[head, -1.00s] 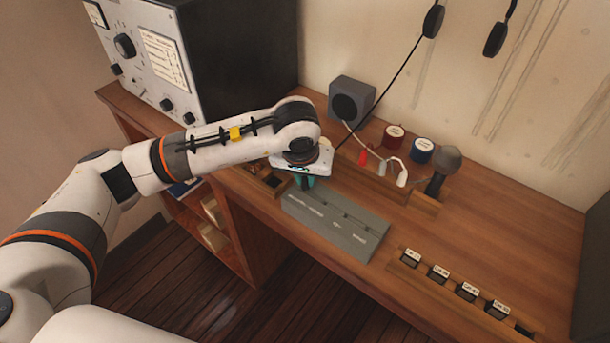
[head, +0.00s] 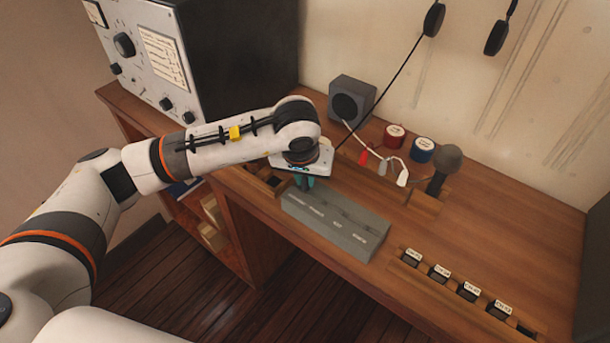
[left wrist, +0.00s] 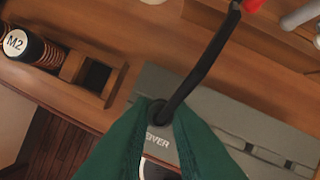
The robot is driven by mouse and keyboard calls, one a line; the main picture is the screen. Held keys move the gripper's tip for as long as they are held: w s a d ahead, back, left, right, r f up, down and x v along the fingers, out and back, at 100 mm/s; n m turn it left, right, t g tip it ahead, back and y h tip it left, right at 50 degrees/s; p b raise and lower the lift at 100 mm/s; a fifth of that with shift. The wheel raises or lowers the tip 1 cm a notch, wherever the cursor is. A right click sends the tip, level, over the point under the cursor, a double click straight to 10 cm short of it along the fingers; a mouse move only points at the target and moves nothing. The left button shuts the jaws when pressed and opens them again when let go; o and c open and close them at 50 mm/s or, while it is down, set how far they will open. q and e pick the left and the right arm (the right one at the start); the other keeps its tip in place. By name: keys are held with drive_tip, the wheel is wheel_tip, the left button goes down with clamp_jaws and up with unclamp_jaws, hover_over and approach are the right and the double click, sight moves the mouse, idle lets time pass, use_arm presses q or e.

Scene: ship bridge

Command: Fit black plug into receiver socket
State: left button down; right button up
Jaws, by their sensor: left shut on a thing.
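The black plug (left wrist: 158,112) is between my left gripper's green fingers, at the end of a black cord. The fingers cover most of it. My left gripper (head: 304,182) is shut on it, just over the left end of the grey socket panel (head: 330,226). In the left wrist view, the partly covered label "…EIVER" (left wrist: 158,140) lies right beside the fingertips. The receiver socket itself is hidden, and I cannot tell whether the plug touches or enters it. My right gripper is not in view.
Red (head: 363,156), grey (head: 382,168) and white (head: 402,178) plugs stand behind the panel. The cord runs up to a headset (head: 433,20). A speaker (head: 351,102), two spools and a microphone (head: 444,168) stand behind. A rack of labelled keys (head: 455,284) lies right.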

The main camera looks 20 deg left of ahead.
use_arm(q)
drive_tip(key=shift+f+b, duration=0.55)
drive_tip(key=shift+b, duration=0.35)
idle(0.8)
drive_tip(key=shift+f+b, duration=0.1)
drive_tip(key=shift+b, duration=0.5)
idle(0.9)
idle(0.4)
drive_tip(key=c, duration=1.3)
unclamp_jaws()
drive_tip(key=b+v, duration=0.2)
drive_tip(key=v, duration=1)
